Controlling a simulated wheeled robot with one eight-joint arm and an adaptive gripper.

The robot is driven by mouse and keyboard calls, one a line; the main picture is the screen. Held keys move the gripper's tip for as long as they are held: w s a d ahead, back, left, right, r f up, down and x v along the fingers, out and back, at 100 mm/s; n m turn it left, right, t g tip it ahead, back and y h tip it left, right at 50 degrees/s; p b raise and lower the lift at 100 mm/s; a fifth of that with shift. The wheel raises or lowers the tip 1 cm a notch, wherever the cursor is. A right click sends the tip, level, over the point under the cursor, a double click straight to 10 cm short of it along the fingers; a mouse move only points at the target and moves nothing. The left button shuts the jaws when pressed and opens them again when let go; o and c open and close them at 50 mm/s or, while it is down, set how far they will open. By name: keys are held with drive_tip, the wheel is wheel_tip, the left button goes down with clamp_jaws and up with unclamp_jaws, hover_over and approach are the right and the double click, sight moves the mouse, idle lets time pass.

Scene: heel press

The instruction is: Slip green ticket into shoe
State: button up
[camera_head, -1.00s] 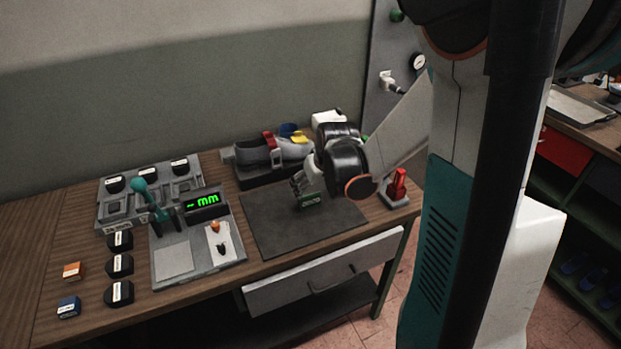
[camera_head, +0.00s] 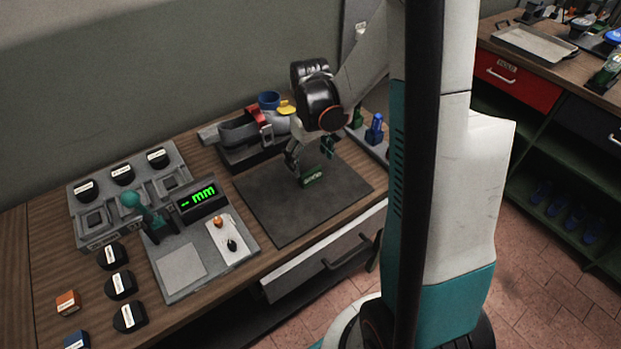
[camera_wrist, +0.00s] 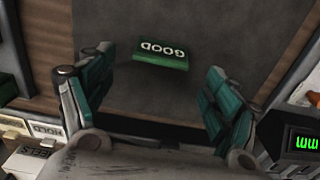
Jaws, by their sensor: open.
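The green ticket (camera_head: 312,177), marked GOOD, is on the dark mat; it also shows in the wrist view (camera_wrist: 161,57), beyond the fingertips. The grey shoe (camera_head: 237,131) with a red strap sits in a black holder at the back edge of the bench, behind and left of the ticket. My gripper (camera_head: 310,155) is open and empty just above and behind the ticket in the head view. In the wrist view its two teal-padded fingers (camera_wrist: 160,88) are spread wide, with the ticket between their lines but touching neither. The shoe's far side is partly hidden by my arm.
A gauge with a green display (camera_head: 198,198) and teal-knobbed lever stands left of the mat (camera_head: 275,215). Black labelled blocks and orange and blue boxes lie farther left. A stand with a blue figure (camera_head: 375,130) is at the right. The mat's front is clear.

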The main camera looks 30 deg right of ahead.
sight(311, 173)
wheel_tip(311, 173, down, 6)
drive_tip(key=shift+s+r+b, duration=0.1)
drive_tip(key=shift+r+b, duration=0.05)
drive_tip(key=shift+b, duration=0.95)
drive_tip(key=shift+r, duration=0.1)
drive_tip(key=c, duration=0.9)
drive_tip(key=shift+o, duration=0.2)
wheel_tip(311, 173, up, 20)
drive_tip(key=p, duration=0.6)
